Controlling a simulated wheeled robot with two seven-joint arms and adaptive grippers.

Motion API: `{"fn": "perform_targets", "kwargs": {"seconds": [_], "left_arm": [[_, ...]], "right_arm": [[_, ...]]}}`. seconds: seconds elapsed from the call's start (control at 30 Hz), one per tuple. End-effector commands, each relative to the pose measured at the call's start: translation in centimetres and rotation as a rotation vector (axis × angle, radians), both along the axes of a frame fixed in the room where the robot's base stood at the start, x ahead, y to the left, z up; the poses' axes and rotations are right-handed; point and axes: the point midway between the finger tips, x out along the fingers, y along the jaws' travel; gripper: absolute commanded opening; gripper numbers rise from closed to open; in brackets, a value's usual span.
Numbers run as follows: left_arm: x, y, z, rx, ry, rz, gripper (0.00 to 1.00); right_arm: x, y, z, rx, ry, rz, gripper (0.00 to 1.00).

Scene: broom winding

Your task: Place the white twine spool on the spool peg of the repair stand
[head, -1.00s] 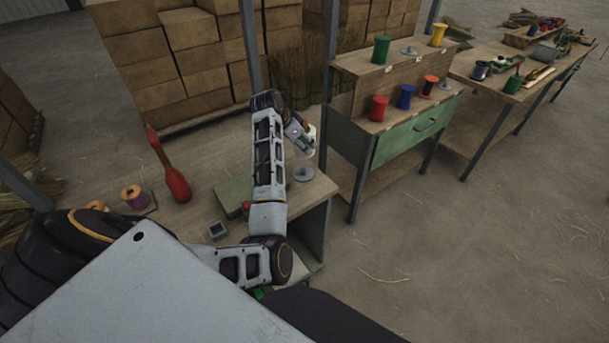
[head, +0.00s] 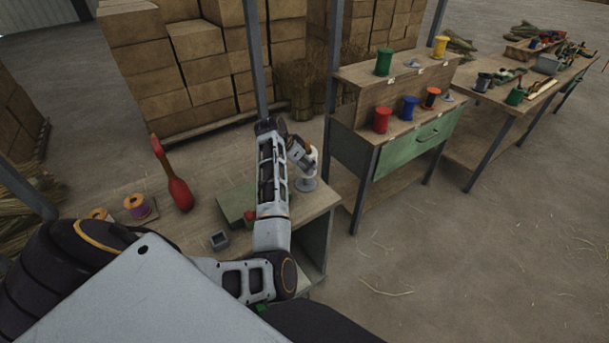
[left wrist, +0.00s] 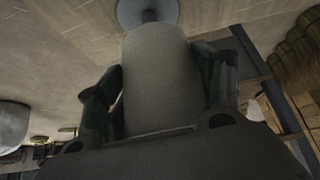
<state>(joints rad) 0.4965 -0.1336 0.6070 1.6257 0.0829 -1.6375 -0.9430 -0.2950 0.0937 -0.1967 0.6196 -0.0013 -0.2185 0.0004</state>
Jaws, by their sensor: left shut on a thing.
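My left gripper (head: 308,158) is shut on the white twine spool (head: 314,154) above the right end of the near workbench. In the left wrist view the spool (left wrist: 162,80) stands between the two dark green fingers (left wrist: 158,95). A round grey disc (head: 306,185), the base of the spool peg, lies just below the spool. In the left wrist view the disc (left wrist: 135,13) shows past the spool's far end, with a short dark piece of peg between them. The spool hides the rest, so I cannot tell whether it is around the peg. My right gripper is not in view.
A shelf stand (head: 395,125) with coloured spools is to the right.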

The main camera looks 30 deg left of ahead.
Motion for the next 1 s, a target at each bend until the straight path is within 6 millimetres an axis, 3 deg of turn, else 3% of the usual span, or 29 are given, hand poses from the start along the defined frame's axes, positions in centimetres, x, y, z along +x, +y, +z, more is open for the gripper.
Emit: {"fn": "perform_targets", "kwargs": {"seconds": [0.2,0.63,1.0], "left_arm": [[0.0,0.0,-1.8,0.0,-0.001,0.001,0.36],[0.0,0.0,-2.3,0.0,-0.001,0.001,0.36],[0.0,0.0,-5.5,0.0,-0.001,0.001,0.36]], "right_arm": [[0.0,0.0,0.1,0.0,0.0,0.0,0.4],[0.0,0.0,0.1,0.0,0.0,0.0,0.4],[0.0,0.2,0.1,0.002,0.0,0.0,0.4]]}}
